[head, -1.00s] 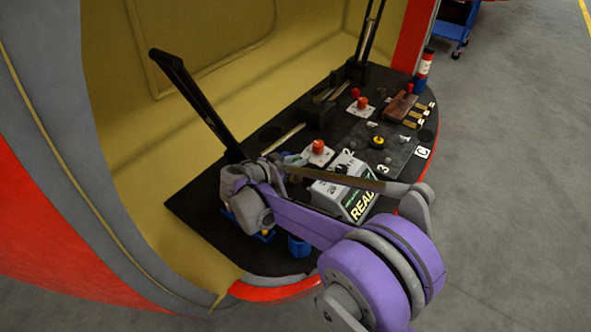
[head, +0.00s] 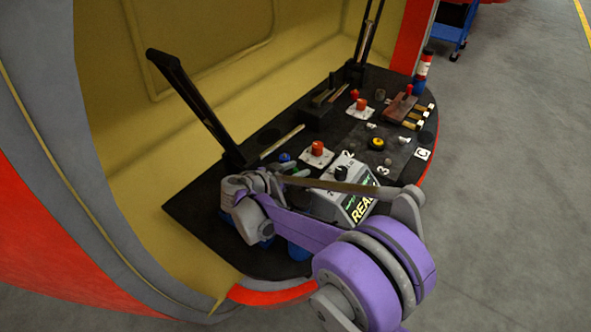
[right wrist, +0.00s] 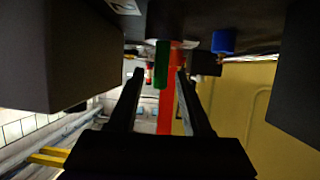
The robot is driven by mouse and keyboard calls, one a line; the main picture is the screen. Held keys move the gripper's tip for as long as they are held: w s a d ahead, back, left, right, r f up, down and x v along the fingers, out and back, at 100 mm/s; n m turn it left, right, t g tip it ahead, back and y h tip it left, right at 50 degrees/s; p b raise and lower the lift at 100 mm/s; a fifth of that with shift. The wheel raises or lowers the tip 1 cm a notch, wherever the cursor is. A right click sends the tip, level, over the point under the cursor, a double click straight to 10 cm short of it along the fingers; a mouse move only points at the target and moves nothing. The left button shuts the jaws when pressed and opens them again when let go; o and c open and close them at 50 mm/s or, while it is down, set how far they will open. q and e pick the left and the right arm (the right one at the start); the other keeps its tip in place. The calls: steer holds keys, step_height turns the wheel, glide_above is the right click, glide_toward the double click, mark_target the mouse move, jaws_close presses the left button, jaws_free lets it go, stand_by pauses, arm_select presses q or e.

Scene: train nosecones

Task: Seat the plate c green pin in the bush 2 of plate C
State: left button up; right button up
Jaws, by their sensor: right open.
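The green pin (right wrist: 161,65) shows in the right wrist view, in line with the gap between the fingertips. Whether it is between them or just beyond is unclear. My right gripper (right wrist: 160,73) is open with nothing clamped. In the head view my right gripper (head: 276,182) is low over the board's left part, beside a small green piece (head: 301,173), partly hidden by my arm. Plate C (head: 398,147) is the dark grey plate at the right, next to a "C" label (head: 422,154). Its small fittings are too small to tell bush 2 apart. My left gripper is out of view.
A grey box (head: 345,190) marked "READ…" stands between my right gripper and plate C. Red-topped pieces (head: 318,148) stand on white bases behind. A blue knob (head: 285,157) is near the gripper; a black post (head: 195,105) rises at the back left. A blue cup (head: 298,251) is below my arm.

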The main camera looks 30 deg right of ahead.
steer(key=p+v, duration=0.2)
steer(key=v, duration=1)
steer(key=shift+r, duration=0.2)
